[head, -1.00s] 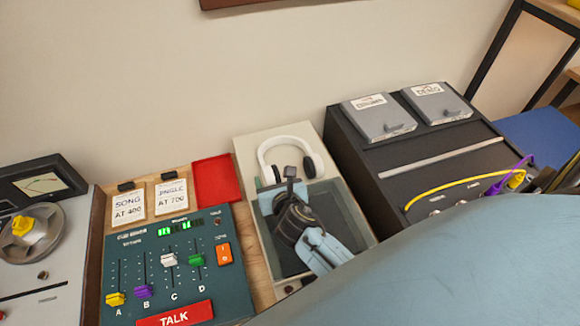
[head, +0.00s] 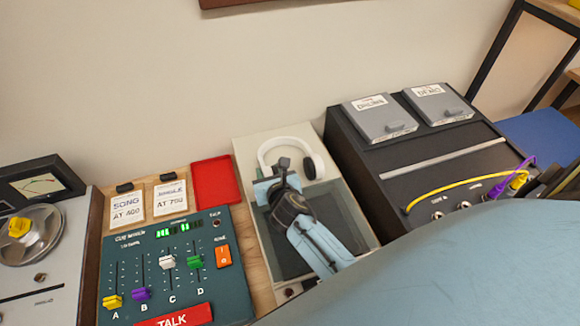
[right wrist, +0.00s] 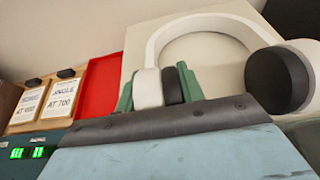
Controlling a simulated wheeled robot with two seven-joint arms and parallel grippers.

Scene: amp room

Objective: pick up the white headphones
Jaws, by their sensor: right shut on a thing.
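The white headphones (head: 313,167) lie flat on the pale back ledge of an open box, with the white band curving toward the wall. They also show in the right wrist view (right wrist: 200,24), where the right ear cup is dark-padded. My right gripper (head: 275,172) reaches over the box to the left ear cup. In the right wrist view its green fingers (right wrist: 160,88) stand on both sides of that white and black cup, shut on it. In the head view my wrist partly hides the left cup and the fingertips. My left gripper is not in view.
The box (head: 350,205) has a dark recess under my right arm. A red tray (head: 215,183) and label cards stand left, behind a teal fader panel (head: 130,258). A black amp unit (head: 440,150) with yellow and purple cables stands close on the right. The wall is behind.

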